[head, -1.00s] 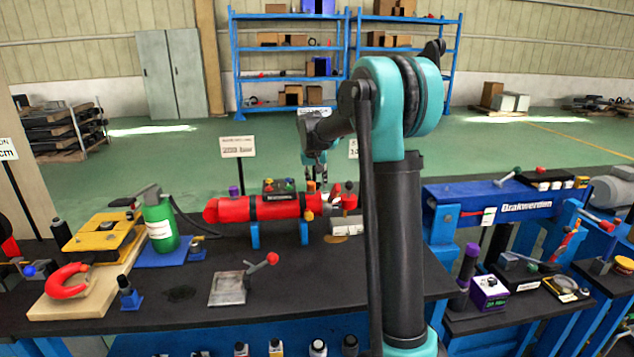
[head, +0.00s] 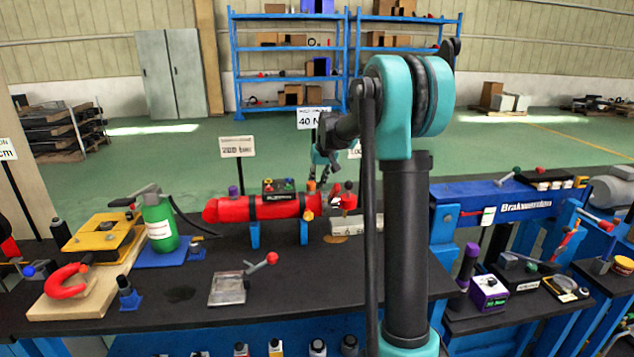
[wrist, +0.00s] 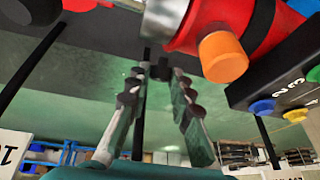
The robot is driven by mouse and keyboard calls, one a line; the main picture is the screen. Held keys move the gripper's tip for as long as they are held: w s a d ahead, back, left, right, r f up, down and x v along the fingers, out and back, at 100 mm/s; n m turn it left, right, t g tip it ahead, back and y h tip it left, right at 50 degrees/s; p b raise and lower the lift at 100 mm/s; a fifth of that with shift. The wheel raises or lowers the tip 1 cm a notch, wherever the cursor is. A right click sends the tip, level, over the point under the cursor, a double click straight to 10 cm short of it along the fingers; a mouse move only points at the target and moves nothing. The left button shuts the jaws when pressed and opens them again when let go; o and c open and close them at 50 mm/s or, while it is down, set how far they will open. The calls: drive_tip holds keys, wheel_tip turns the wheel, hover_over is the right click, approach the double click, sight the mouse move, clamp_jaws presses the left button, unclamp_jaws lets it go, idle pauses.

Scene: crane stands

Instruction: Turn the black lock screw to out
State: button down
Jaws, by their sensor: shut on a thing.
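The black lock screw (wrist: 160,71) is small and dark. In the wrist view it lies between my fingertips, beside the metal end of the red cylinder (wrist: 185,28). My gripper (wrist: 158,82) is shut on it, with a finger on either side. In the head view, my gripper (head: 324,179) is at the right end of the red cylinder (head: 275,207), which lies on blue stands. There the screw is too small and covered to make out. I cannot read its turn position.
An orange knob (wrist: 222,56) sticks out of the cylinder close to my fingers. A red-knobbed lever on a metal plate (head: 228,288) stands in front. A green bottle (head: 160,229) is at left.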

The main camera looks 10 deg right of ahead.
drive_tip(key=n+y, duration=0.2)
drive_tip(key=shift+w+d+n+g+y, duration=0.15)
drive_tip(key=shift+d+n+g+y, duration=0.15)
drive_tip(key=shift+n+g+y, duration=0.1)
drive_tip(key=n+g+y, duration=0.1)
drive_tip(key=n+y, duration=0.1)
drive_tip(key=shift+w+d+f+n+y, duration=0.1)
drive_tip(key=shift+n+y, duration=0.2)
drive_tip(key=shift+n, duration=0.1)
drive_tip(key=n+g+y, duration=0.1)
drive_tip(key=n+g, duration=0.1)
drive_tip(key=n+g+y, duration=0.2)
drive_tip(key=n, duration=0.1)
drive_tip(key=shift+w+d+f, duration=0.1)
drive_tip(key=shift+w, duration=0.1)
drive_tip(key=shift+g, duration=0.3)
drive_tip(key=c, duration=1.3)
unclamp_jaws()
drive_tip(key=shift+c, duration=0.2)
wheel_tip(320, 180, up, 10)
